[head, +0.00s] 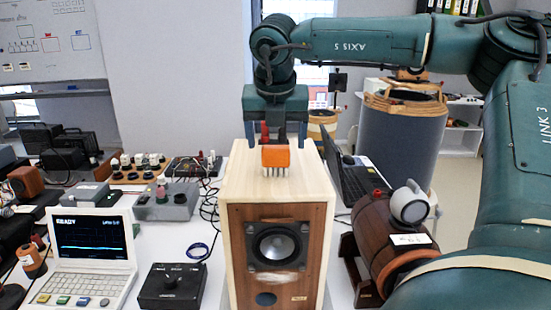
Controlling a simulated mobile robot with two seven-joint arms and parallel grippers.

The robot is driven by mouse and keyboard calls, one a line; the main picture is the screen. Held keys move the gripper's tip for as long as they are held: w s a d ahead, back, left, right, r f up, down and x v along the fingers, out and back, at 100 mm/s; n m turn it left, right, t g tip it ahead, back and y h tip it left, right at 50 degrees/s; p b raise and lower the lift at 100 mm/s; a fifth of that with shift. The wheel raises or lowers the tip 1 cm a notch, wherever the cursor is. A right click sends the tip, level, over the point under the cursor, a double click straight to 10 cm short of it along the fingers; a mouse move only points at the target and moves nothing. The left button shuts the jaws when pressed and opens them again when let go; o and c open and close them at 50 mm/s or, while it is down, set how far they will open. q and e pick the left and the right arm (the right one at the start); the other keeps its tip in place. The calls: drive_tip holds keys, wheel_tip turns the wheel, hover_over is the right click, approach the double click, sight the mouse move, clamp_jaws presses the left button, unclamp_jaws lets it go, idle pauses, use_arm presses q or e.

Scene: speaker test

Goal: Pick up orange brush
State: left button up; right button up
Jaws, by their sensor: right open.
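The orange brush (276,157) stands upright on top of the wooden speaker box (232,190), its bristles pointing down. A dark red part shows just behind and above its orange block. My right gripper (277,142) comes down from above, over the brush. Its two fingers are apart, one on each side of the brush's upper part, and it is open. Whether the fingers touch the brush cannot be told. My left gripper is not in view.
A small laptop-like instrument (92,243) and a black knob box (172,286) stand left of the speaker. A wooden barrel-shaped device (385,240) and an open black laptop (345,172) are on the right. Several devices and cables crowd the table's left side.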

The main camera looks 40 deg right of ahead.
sight(276, 147)
drive_tip(key=p+x, duration=0.1)
drive_tip(key=x, duration=0.4)
drive_tip(key=shift+a+f, duration=0.15)
drive_tip(key=shift+f, duration=0.05)
drive_tip(key=c, duration=1.1)
